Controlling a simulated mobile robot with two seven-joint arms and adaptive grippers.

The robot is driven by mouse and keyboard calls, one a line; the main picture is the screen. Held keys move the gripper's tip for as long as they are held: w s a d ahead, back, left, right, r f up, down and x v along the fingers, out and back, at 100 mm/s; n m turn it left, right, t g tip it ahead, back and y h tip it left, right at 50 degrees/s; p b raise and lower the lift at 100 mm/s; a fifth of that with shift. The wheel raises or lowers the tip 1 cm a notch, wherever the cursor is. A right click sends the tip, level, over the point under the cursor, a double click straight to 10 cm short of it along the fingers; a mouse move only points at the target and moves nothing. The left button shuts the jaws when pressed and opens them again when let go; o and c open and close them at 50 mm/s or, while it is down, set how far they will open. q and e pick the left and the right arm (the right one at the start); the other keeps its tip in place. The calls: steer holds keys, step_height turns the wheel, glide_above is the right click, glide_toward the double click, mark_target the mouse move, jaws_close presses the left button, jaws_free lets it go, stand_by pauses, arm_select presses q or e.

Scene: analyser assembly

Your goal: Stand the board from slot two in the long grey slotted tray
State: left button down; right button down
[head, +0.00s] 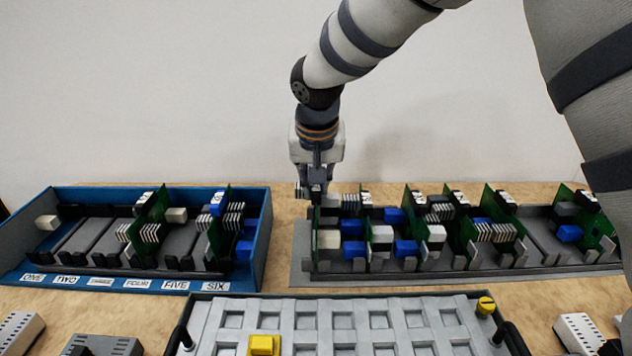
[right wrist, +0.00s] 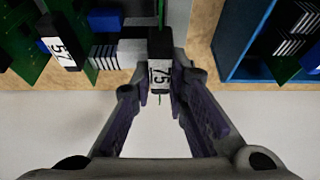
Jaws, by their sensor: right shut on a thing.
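My right gripper (head: 317,192) points down over the left end of the long grey slotted tray (head: 420,275). It is shut on the top of a green board (head: 314,243). The blue tray (head: 262,215) at left has labels ONE to SIX, and slot two (head: 90,240) shows no board. My left gripper is not in view.
Several green boards (head: 462,232) stand in the grey tray to the right of the held one. Two boards stand in the blue tray's right half. A grey panel with square recesses (head: 340,320) and a yellow block (head: 264,345) lies in front.

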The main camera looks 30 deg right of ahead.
steer(key=shift+f, duration=0.95)
steer(key=c, duration=1.4)
jaws_free()
steer(key=shift+o, duration=0.2)
steer(key=shift+r, duration=2.05)
steer(key=shift+r, duration=3.4)
